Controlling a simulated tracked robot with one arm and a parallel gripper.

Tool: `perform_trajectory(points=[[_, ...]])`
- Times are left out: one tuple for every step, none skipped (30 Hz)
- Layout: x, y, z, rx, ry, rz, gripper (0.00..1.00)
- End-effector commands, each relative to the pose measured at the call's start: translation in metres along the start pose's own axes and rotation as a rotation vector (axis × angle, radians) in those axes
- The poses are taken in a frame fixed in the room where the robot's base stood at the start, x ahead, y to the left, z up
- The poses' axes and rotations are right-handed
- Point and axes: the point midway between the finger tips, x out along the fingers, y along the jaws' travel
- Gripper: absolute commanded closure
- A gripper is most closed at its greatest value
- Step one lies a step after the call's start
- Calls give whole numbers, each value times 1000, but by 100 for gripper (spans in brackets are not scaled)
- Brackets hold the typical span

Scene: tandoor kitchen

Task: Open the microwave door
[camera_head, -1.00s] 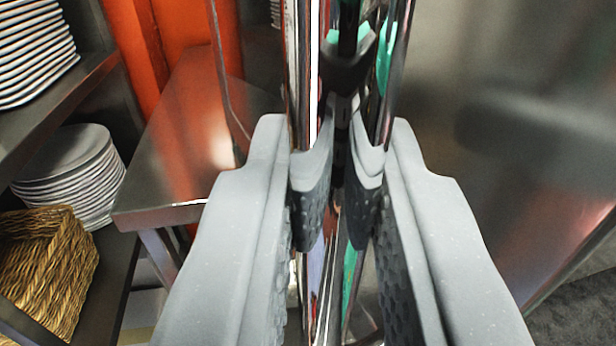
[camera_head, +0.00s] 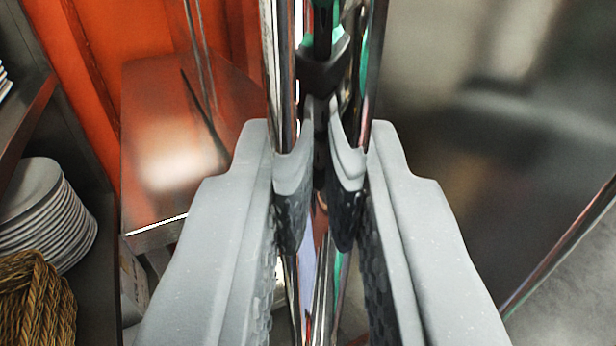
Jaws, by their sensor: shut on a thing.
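My gripper (camera_head: 320,172) is in the middle of the view, its two grey fingers close together on an upright chrome handle (camera_head: 282,70). The handle runs up between and behind the fingertips, and they hide part of it. A large brushed-metal panel (camera_head: 480,110), seemingly the microwave door, fills the right side, with its edge slanting at the lower right. The rest of the microwave cannot be made out. Dark and teal shapes beside the handle look like reflections of my own gripper.
A steel table (camera_head: 165,150) stands behind at the left, before an orange wall (camera_head: 100,50). A dark shelf (camera_head: 95,290) at the far left holds a stack of white plates (camera_head: 45,215) and a wicker basket (camera_head: 35,300). Grey floor (camera_head: 570,280) shows at the lower right.

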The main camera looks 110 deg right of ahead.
Motion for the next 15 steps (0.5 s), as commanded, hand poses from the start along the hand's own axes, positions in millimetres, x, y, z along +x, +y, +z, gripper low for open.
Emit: perform_trajectory(points=[[2, 0, 3, -4, -3, 4, 100], [0, 0, 3, -4, -3, 2, 100], [-2, 0, 3, -4, -3, -1, 100], [-3, 0, 3, -4, -3, -3, 100], [-4, 0, 3, -4, -3, -5, 100], [-6, 0, 3, -4, -3, -8, 100], [-7, 0, 3, -4, -3, -10, 100], [-9, 0, 3, -4, -4, -11, 100], [-10, 0, 2, -4, -4, -13, 100], [-11, 0, 2, -4, -4, -15, 100], [-12, 0, 2, -4, -4, -16, 100], [-13, 0, 2, -3, -4, -17, 100], [-13, -1, 3, -3, -4, -18, 76], [-14, -1, 3, -3, -4, -19, 67], [-14, -1, 2, -3, -4, -20, 65]])
